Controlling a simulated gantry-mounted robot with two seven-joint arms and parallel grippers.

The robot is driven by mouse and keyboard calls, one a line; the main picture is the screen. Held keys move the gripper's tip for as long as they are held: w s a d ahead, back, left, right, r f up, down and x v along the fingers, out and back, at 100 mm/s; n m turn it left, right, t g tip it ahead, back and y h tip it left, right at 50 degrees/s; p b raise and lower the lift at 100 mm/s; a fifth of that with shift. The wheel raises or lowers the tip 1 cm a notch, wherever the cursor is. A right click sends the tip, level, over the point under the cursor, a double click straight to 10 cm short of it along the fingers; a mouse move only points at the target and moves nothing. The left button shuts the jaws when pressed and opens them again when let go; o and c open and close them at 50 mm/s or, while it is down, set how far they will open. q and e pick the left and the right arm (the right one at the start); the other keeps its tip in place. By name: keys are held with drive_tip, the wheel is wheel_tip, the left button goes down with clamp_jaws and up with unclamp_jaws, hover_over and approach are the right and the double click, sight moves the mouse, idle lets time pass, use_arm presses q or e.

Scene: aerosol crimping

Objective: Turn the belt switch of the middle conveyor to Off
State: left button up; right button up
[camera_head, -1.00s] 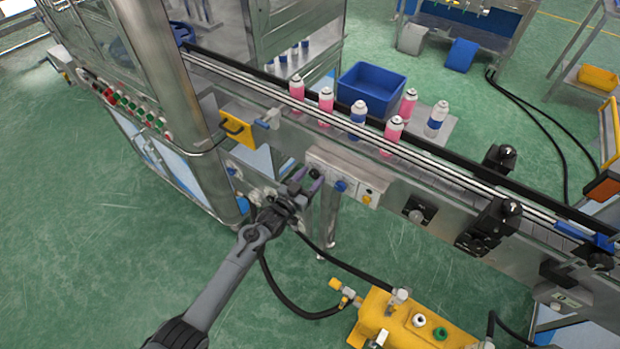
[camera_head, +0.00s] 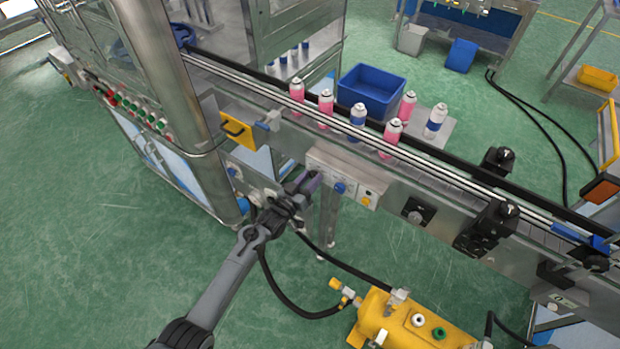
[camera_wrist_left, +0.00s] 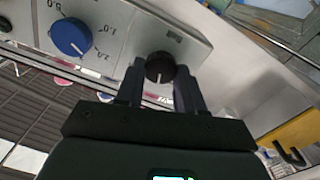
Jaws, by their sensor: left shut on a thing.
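The control box (camera_head: 327,165) is a pale panel on the front of the middle conveyor. In the left wrist view the black belt switch knob (camera_wrist_left: 160,66) with a white pointer line sits on this panel (camera_wrist_left: 200,50). My left gripper (camera_head: 312,181) is at the panel's left part; its fingers (camera_wrist_left: 159,80) are on either side of the black knob and shut on it. The pointer line faces down in the wrist view, toward my gripper. A small label above the knob is too blurred to read. In the head view my gripper hides the knob. My right gripper is out of view.
A blue dial (camera_wrist_left: 71,37) is beside the switch; it also shows in the head view (camera_head: 340,187). Pink and blue-banded cans (camera_head: 358,113) stand along the conveyor (camera_head: 440,172). A yellow compressor tank (camera_head: 400,322) with hoses is on the floor below.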

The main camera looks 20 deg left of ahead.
use_arm(q)
drive_tip(key=n+p, duration=0.1)
drive_tip(key=n, duration=0.3)
drive_tip(key=shift+a, duration=0.1)
drive_tip(key=shift+n+p, duration=0.3)
drive_tip(key=shift+n, duration=1)
drive_tip(key=o, duration=1)
drive_tip(key=shift+o, duration=0.2)
drive_tip(key=shift+s, duration=0.1)
